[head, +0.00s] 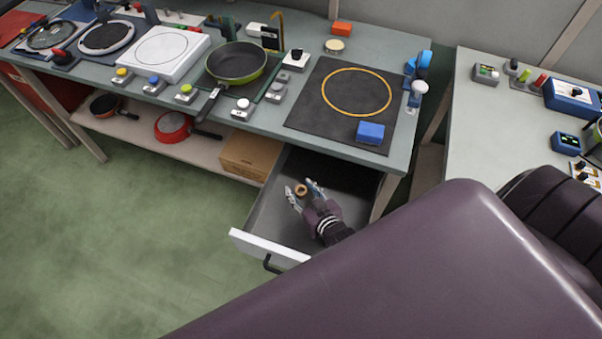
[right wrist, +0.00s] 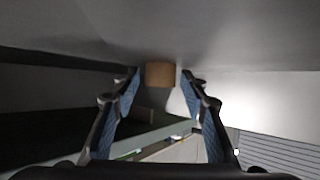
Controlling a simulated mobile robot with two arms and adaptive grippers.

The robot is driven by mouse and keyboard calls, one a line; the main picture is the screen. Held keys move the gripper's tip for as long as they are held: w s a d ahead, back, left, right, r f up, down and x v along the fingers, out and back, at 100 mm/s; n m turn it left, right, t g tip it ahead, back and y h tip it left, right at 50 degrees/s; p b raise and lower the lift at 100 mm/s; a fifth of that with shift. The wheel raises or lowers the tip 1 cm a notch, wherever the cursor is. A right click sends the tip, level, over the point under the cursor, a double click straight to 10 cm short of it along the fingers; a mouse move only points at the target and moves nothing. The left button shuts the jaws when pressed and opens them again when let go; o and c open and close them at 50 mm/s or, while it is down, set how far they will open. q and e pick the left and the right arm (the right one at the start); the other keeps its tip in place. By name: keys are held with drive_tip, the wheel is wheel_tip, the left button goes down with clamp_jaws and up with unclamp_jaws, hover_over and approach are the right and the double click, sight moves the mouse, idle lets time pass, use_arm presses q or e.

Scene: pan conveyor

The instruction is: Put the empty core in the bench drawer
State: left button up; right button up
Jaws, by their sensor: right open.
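The empty core (head: 301,190) is a small brown cardboard ring inside the open bench drawer (head: 268,246). The drawer has a white front, a dark handle and grey inner walls. My right gripper (head: 303,187) reaches down into the drawer with its fingers spread on either side of the core. In the right wrist view the core (right wrist: 160,75) sits between the open blue-padded fingertips (right wrist: 160,82), with a small gap on each side. It appears to lie against the grey drawer floor. My left gripper is not in view.
The bench (head: 285,133) above the drawer bears a green pan (head: 237,62), a dark mat (head: 320,125) with a yellow ring, and a blue block (head: 370,132). A cardboard box (head: 250,155) stands on the shelf left of the drawer. Floor left of the drawer is clear.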

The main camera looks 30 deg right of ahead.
drive_tip(key=v, duration=0.7)
drive_tip(key=shift+s+a+r, duration=0.1)
drive_tip(key=shift+s+r, duration=0.1)
drive_tip(key=shift+s, duration=0.05)
drive_tip(key=shift+r, duration=0.1)
